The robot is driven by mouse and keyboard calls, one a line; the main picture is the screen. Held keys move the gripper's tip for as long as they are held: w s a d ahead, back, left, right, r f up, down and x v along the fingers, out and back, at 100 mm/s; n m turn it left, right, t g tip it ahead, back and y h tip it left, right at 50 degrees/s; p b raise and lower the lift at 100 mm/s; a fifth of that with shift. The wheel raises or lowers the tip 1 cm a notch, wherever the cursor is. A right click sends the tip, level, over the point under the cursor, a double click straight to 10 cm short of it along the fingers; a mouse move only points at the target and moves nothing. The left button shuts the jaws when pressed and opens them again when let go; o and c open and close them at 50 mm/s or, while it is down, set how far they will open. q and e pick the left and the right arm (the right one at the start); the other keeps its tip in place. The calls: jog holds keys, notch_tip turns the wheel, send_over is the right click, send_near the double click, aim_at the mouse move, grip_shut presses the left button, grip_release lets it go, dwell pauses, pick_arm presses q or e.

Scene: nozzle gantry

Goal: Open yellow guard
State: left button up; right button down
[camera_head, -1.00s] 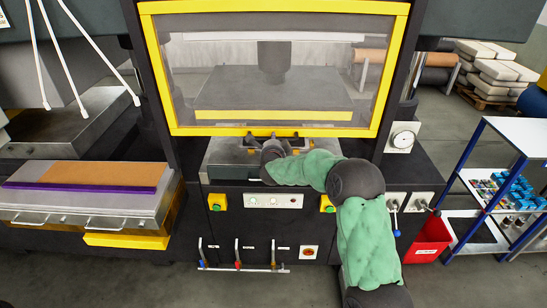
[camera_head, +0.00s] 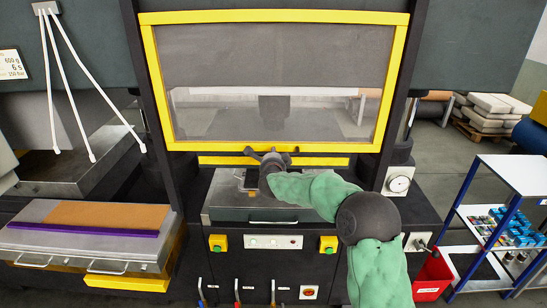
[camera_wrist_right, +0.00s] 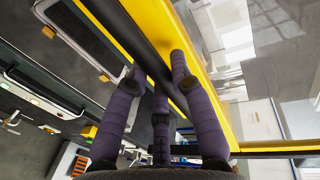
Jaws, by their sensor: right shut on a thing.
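The yellow guard (camera_head: 395,80) is a yellow frame around a clear window on the front of the dark press. Its lower bar stands above the press bed, with a gap below it. My right gripper (camera_head: 270,156) is at the middle of this lower bar. In the right wrist view, the fingers of my right gripper (camera_wrist_right: 160,76) close around a dark handle bar (camera_wrist_right: 142,36) running along the yellow guard frame (camera_wrist_right: 180,32). The gripper hides part of the handle. My left gripper is not in view.
Below the guard is a panel with buttons (camera_head: 273,242). A grey table with an orange and purple slab (camera_head: 110,215) stands at left. A blue-framed shelf (camera_head: 500,215) and a red bin (camera_head: 432,275) stand at right. Open floor lies behind the shelf.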

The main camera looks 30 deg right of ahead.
jog(key=shift+r, duration=0.1)
jog(key=c, duration=1)
grip_release()
jog(key=shift+c, duration=0.2)
jog(key=v, duration=1.2)
